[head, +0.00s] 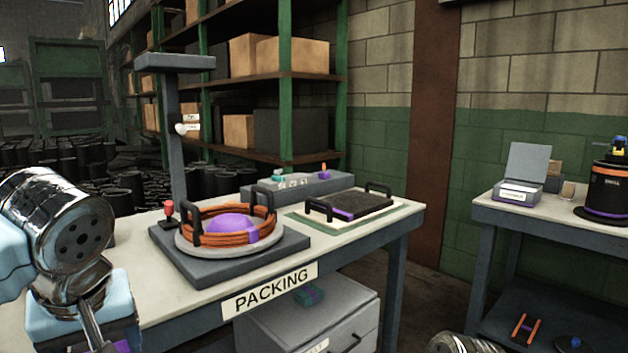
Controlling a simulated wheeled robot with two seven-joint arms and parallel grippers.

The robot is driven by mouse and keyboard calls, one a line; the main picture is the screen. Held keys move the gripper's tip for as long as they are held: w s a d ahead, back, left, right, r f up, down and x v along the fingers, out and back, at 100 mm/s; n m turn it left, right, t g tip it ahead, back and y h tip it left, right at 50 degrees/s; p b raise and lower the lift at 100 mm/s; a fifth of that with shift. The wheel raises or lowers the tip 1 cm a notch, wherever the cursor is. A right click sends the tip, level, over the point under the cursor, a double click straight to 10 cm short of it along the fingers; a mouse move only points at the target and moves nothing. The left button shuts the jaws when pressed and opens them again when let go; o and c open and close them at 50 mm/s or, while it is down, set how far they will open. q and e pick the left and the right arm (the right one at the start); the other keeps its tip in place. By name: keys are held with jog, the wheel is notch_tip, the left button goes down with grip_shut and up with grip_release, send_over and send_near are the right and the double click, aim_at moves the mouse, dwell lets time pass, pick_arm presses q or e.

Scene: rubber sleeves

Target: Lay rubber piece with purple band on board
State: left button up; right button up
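A dark flat slab with a purple band (343,214) on its near edge lies on a pale board with green edging (398,214), on the packing table's right part. Black handles stand at two of its ends. I cannot tell for sure whether this slab is the rubber piece. A bundle of orange rings (228,238), with a purple dome inside and a purple band at the front, sits on a round grey plate. My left gripper (95,335) is at the lower left, partly cut off, well away from the board. A purple bit shows beside it. My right gripper is out of view.
The packing table (130,250) carries a grey post stand (172,120), a red-knobbed lever (168,210) and a control box (298,186). A second table (570,222) stands at the right, with a gap between them.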

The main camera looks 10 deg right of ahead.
pick_arm(q)
jog(key=w+f+m+h, duration=0.1)
jog(key=w+f+m, duration=0.1)
jog(key=f, duration=1.6)
jog(key=w+a+f+m, duration=0.1)
jog(key=w+f+m, duration=0.2)
jog(key=f, duration=1.6)
jog(key=shift+f+t+h, duration=0.3)
jog(key=shift+h, duration=0.1)
